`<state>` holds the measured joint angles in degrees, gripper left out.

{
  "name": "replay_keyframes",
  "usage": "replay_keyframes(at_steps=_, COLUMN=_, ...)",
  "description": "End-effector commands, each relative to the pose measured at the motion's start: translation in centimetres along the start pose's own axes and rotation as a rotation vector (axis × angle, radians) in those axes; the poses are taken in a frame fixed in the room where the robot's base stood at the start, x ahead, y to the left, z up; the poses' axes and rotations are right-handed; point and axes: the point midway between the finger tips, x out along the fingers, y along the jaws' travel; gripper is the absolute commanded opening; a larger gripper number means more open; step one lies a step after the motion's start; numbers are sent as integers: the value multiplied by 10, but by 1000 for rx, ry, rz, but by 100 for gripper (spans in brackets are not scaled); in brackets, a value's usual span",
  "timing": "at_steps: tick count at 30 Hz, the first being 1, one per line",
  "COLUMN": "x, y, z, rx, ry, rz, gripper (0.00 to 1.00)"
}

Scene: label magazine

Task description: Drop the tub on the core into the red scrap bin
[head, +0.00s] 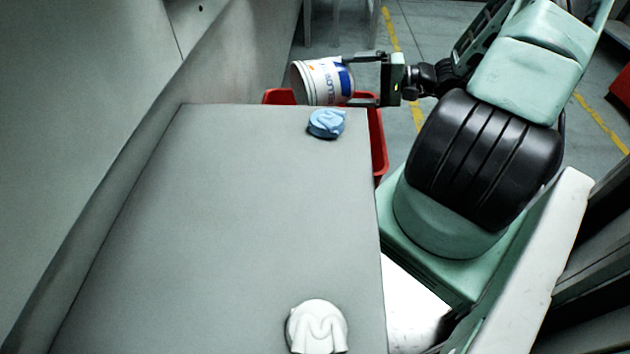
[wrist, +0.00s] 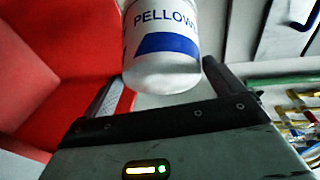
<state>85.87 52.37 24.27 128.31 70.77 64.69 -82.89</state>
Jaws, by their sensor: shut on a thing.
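The tub (head: 322,82) is white with a blue patch and lettering. My gripper (head: 366,80) is shut on it and holds it tilted on its side, beyond the far end of the grey table. In the wrist view the tub (wrist: 163,45) sits between the two fingers of my gripper (wrist: 160,85), its lettering showing. The red scrap bin (head: 378,150) stands beyond and beside the table's far right corner, partly hidden by the table. In the wrist view the red bin (wrist: 60,75) fills the left side. The bin's inside is mostly hidden in the head view.
A blue lump (head: 326,124) lies on the grey table (head: 220,220) near its far edge. A white lump (head: 317,328) lies near the table's front. A wall (head: 90,120) runs along the left. The middle of the table is clear.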

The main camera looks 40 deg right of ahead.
Motion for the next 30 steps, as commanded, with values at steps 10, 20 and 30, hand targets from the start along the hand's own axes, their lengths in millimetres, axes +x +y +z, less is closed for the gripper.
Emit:
replay_keyframes(at_steps=10, x=4, y=29, z=0, rx=0, ry=0, rz=0, gripper=72)
replay_keyframes(at_steps=20, x=4, y=28, z=1, rx=0, ry=0, rz=0, gripper=100)
replay_keyframes(at_steps=30, x=-16, y=25, z=0, rx=1, ry=3, rz=0, gripper=100)
